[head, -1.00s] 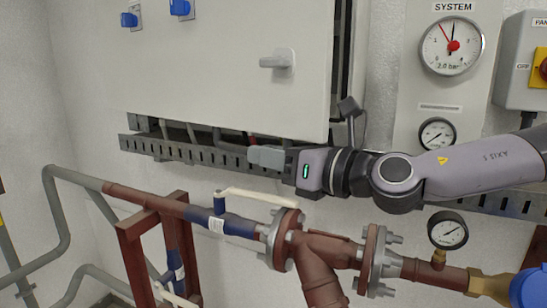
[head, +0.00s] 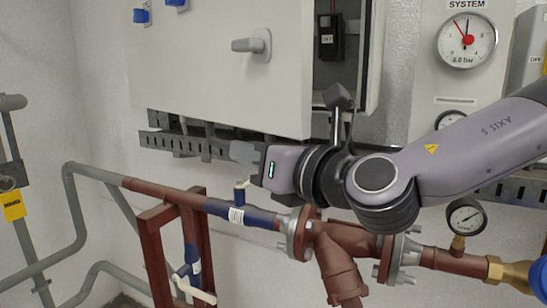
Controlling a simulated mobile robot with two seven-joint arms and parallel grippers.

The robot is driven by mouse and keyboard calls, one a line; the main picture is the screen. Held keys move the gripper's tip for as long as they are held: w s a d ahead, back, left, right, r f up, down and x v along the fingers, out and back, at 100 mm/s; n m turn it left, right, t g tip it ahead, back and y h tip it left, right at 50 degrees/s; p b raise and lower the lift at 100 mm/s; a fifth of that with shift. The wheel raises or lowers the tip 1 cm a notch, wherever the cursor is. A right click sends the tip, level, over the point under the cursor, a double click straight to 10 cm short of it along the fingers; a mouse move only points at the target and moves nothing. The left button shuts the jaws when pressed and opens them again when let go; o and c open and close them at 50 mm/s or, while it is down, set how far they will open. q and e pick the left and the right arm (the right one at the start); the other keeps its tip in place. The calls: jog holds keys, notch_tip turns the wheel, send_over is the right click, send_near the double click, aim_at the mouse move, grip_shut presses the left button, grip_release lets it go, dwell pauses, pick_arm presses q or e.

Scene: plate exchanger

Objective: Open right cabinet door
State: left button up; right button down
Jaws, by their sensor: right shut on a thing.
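The right cabinet door (head: 200,82) is a pale panel with a grey lever handle (head: 258,45). It stands partly open, with its right edge away from the cabinet frame (head: 376,50). Dark interior and a black device (head: 330,38) show in the gap. My right gripper (head: 238,152) comes in from the right, at the door's bottom edge, below the handle. It is shut on the door there, though the contact between fingers and edge is hard to see. My left gripper is not in view.
A slotted cable tray (head: 175,144) runs along the wall under the cabinet. Red-brown pipework (head: 335,240) with a blue valve (head: 240,215) lies below my right arm. A gauge panel (head: 440,75) stands right of the cabinet.

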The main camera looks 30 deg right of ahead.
jog(key=shift+m+t+h, duration=0.3)
jog(key=shift+m+h, duration=0.2)
jog(key=shift+h, duration=0.2)
jog(key=a, duration=0.1)
jog(key=a+b, duration=0.1)
jog(key=a, duration=0.3)
jog(key=shift+s+a+r, duration=0.1)
jog(key=shift+s+r, duration=0.1)
jog(key=shift+s, duration=0.1)
jog(key=c, duration=1.1)
grip_release()
jog(key=shift+f+b, duration=0.15)
jog(key=shift+b, duration=0.15)
jog(key=shift+s, duration=0.1)
jog(key=s+b, duration=0.5)
jog(key=s, duration=0.2)
jog(key=shift+d, duration=0.4)
